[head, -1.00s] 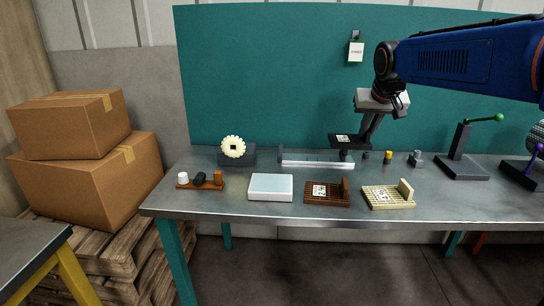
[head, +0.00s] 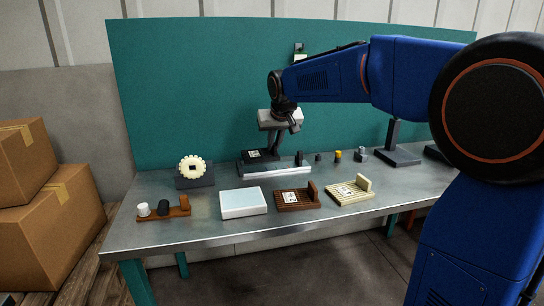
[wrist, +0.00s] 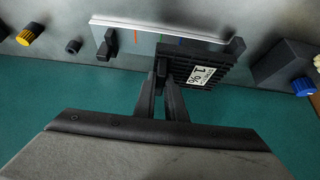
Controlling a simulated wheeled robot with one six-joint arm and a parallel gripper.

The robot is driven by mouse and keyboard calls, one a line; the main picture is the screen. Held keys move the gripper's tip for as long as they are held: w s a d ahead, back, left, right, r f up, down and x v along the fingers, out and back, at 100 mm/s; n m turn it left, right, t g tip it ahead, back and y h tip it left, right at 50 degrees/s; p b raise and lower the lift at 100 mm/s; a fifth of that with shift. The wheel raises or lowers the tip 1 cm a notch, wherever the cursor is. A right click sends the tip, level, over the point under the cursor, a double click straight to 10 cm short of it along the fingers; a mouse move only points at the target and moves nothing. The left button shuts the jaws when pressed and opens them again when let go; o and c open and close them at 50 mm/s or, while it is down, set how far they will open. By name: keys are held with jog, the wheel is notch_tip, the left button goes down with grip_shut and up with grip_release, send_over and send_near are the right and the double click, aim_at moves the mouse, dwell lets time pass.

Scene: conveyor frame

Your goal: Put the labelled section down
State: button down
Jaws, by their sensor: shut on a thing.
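The labelled section is a dark slatted plate (head: 256,155) with a white label; it also shows in the wrist view (wrist: 207,62), where the label has black print. My gripper (head: 279,147) is shut on its edge, and both fingers show in the wrist view (wrist: 162,82). The section is over the left part of a long pale rail (head: 275,171) on the bench, close to it. The rail also shows in the wrist view (wrist: 135,25), partly covered by the section, with dark end blocks. I cannot tell whether the section touches the rail.
In front lie a white box (head: 244,203), a brown slatted piece (head: 298,200) and a cream one (head: 349,191), both labelled. A gear on a dark stand (head: 194,172) is left of the rail. Small knobs (head: 338,156) are to the right.

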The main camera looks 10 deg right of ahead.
aim_at(274, 154)
jog(key=shift+f, duration=2)
jog(key=shift+f, duration=0.1)
jog(key=c, duration=1.8)
grip_release()
jog(key=v, duration=1.2)
